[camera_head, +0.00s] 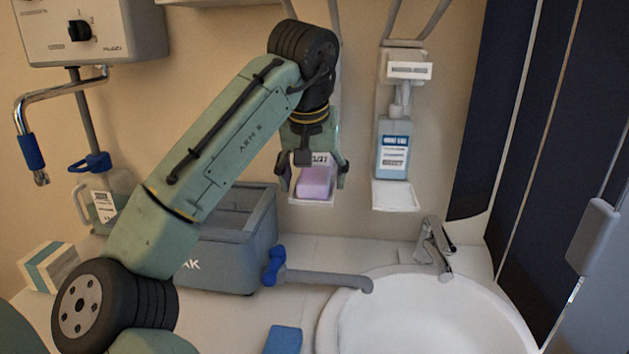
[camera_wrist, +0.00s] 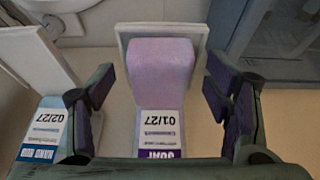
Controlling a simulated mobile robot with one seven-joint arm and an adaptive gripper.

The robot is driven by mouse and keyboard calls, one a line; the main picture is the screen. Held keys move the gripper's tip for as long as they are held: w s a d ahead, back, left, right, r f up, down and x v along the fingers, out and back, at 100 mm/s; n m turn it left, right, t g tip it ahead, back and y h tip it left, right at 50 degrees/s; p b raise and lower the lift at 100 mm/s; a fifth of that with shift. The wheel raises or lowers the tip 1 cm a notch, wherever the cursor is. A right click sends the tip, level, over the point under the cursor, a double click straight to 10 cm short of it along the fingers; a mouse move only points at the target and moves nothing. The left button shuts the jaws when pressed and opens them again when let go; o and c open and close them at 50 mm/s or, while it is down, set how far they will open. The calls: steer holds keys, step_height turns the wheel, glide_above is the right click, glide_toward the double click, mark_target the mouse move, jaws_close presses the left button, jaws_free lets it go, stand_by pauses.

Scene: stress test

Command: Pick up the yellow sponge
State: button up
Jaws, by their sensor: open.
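No yellow sponge shows in either view. My gripper (camera_head: 313,182) is open in front of the wall, its fingers on either side of a pink-purple block-shaped item (camera_head: 315,183). A label reading "SOAP 01/27" (camera_wrist: 161,130) shows between the fingers. I see no contact between the fingers and the item. A blue block (camera_head: 283,340) lies on the counter at the bottom edge.
A hand-rub bottle (camera_head: 394,150) stands in a wall holder to the right. A grey bin (camera_head: 225,262) is behind my arm. A clear jug (camera_head: 110,197) and box (camera_head: 48,265) are left.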

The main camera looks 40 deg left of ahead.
mark_target(312, 177)
steer(key=shift+c, duration=0.4)
steer(key=c, duration=1)
steer(key=shift+r, duration=0.1)
steer(key=shift+c, duration=0.2)
steer(key=shift+r+b, duration=0.35)
steer(key=shift+r, duration=0.25)
steer(key=shift+a+b+v, duration=0.2)
steer(key=shift+b+v, duration=0.15)
steer(key=shift+v, duration=0.65)
steer(key=s+d+b, duration=0.1)
steer(key=s, duration=0.6)
steer(key=s+d+r+b, duration=0.1)
steer(key=s+b, duration=0.1)
steer(key=s, duration=0.6)
steer(key=shift+d+r, duration=0.35)
steer(key=shift+d, duration=0.05)
